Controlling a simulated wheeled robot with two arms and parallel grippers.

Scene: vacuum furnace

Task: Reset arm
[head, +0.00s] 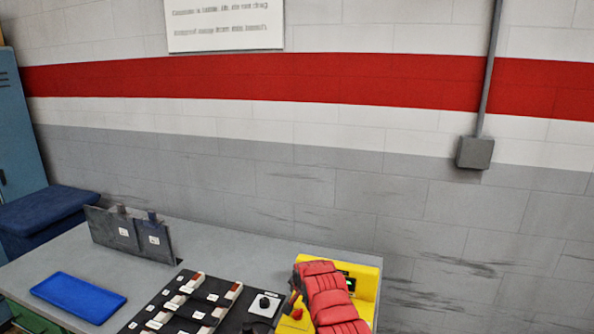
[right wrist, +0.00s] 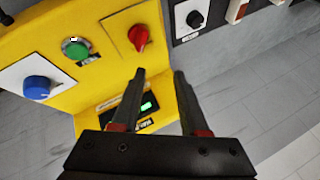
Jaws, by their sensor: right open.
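My right arm, in a red padded sleeve, reaches over the yellow control panel (head: 369,282) at the table's right end in the head view. In the right wrist view my right gripper (right wrist: 158,74) is open with nothing between its fingers. Its fingertips are over the yellow panel (right wrist: 95,25), close to a red knob (right wrist: 139,37). I cannot tell whether they touch the panel. A green button (right wrist: 75,48), a blue knob (right wrist: 38,88) and a small green-lit display (right wrist: 148,106) also show on the panel. The display is partly hidden by my fingers. My left gripper is not in view.
A black panel with rows of switches (head: 190,305) and a black knob (head: 264,303) lies left of the yellow panel. A blue tray (head: 78,297) and an upright grey rack (head: 104,229) stand on the table (head: 222,251). A wall with a red stripe is behind.

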